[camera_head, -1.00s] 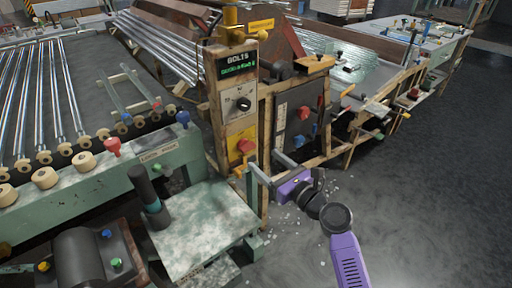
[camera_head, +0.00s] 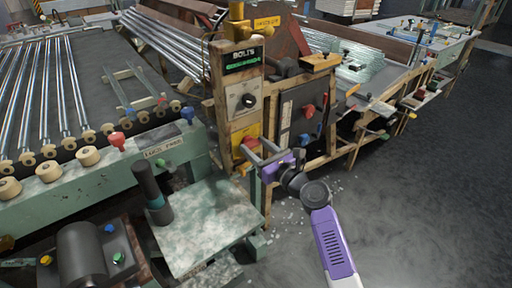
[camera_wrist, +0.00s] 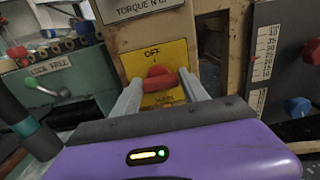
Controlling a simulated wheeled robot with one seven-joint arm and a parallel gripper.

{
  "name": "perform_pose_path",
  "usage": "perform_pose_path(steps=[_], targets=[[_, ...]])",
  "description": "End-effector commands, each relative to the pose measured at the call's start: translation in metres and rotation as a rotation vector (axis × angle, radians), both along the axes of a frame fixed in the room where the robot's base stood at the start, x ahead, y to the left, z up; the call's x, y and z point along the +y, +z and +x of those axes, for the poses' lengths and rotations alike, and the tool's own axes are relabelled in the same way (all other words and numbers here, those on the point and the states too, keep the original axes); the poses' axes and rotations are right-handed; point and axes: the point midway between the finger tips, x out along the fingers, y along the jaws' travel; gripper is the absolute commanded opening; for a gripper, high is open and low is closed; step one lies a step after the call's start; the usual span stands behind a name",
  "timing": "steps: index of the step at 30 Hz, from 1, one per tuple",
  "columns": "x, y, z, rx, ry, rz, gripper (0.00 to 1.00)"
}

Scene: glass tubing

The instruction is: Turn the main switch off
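The main switch is a red handle (camera_wrist: 160,82) on a yellow plate (camera_wrist: 166,58) marked "OFF" at the top and "MAIN" below. Its handle lies roughly crosswise in the wrist view. In the head view the switch (camera_head: 250,143) shows low on the wooden panel post, partly covered by my fingers. My gripper (camera_wrist: 162,88) is open, with one grey finger on each side of the red handle. I cannot tell whether the fingers touch it. In the head view my purple gripper (camera_head: 254,146) reaches the panel from the right.
A dial panel (camera_head: 245,99) and a green "BOLTS" display (camera_head: 243,61) are above the switch. A dark panel (camera_head: 301,115) with red and blue knobs stands close on the right. A green table (camera_head: 205,228) is below left. Open floor (camera_head: 420,210) lies to the right.

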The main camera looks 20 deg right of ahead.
Motion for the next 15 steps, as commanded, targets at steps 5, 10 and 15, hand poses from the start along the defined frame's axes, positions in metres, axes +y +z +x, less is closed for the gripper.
perform_pose_path(steps=[5,10,15], targets=[[-0.0001,-0.0001,-0.0002,0.0,0.0,0.0,0.14],[0.0,-0.0002,-0.0003,-0.002,0.0,-0.005,0.09],[0.0002,-0.0004,-0.0004,-0.013,0.0,-0.04,0.09]])
